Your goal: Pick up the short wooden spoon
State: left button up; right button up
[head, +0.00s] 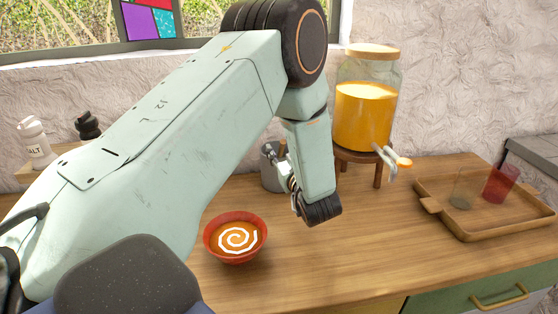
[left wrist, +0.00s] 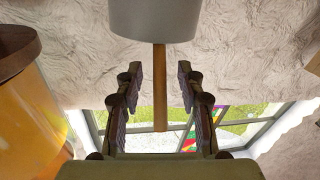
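A grey cylindrical container (head: 270,178) stands on the counter behind my left forearm, partly hidden by it. In the left wrist view the container (left wrist: 153,20) is at the top, and a thin wooden handle (left wrist: 160,88) sticks out of it. I take this for the spoon; its other end is hidden in the container. My left gripper (head: 281,172) is beside the container in the head view. In the left wrist view its two fingers are apart, one on each side of the handle, with a gap on both sides. My right gripper is not in view.
A glass dispenser (head: 364,117) of orange drink stands on a wooden stand (head: 358,158) right of the container. A red bowl (head: 235,238) of soup is in front. A wooden tray (head: 470,226) with two cups is at right. Bare counter lies between bowl and tray.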

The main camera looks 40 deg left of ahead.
pick_arm(q)
jog(key=shift+w+a+f, duration=0.1)
jog(key=shift+a+f, duration=0.2)
jog(key=shift+a, duration=0.1)
jog(key=c, duration=0.3)
jog(key=shift+d+r, duration=0.35)
jog(key=shift+d, duration=0.3)
jog(key=c, duration=0.4)
jog(key=shift+a+f, duration=0.15)
jog(key=shift+a, duration=0.25)
grip_shut()
jog(key=shift+d, duration=0.2)
